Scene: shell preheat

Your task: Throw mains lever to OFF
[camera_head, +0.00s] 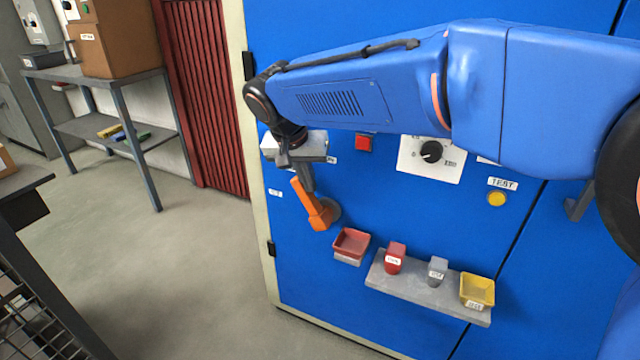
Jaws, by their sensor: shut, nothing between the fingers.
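The orange lever (311,206) is mounted on the blue cabinet front (400,220) at the left of the panel. It slants from a round grey hub at its lower right up to the left. My gripper (306,186) is shut and empty at the lever's upper end. It seems to touch the lever or be just in front of it, but I cannot tell which. A small white label (275,192) is left of the lever; its text is too small to read. My blue arm crosses the top of the cabinet and hides part of it.
A red button (364,144), a black dial (432,151) and a yellow TEST button (496,199) are on the panel. A red tray (351,242) hangs below the lever. A grey shelf (410,283) holds a red block, a grey block and a yellow tray. Open floor lies left.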

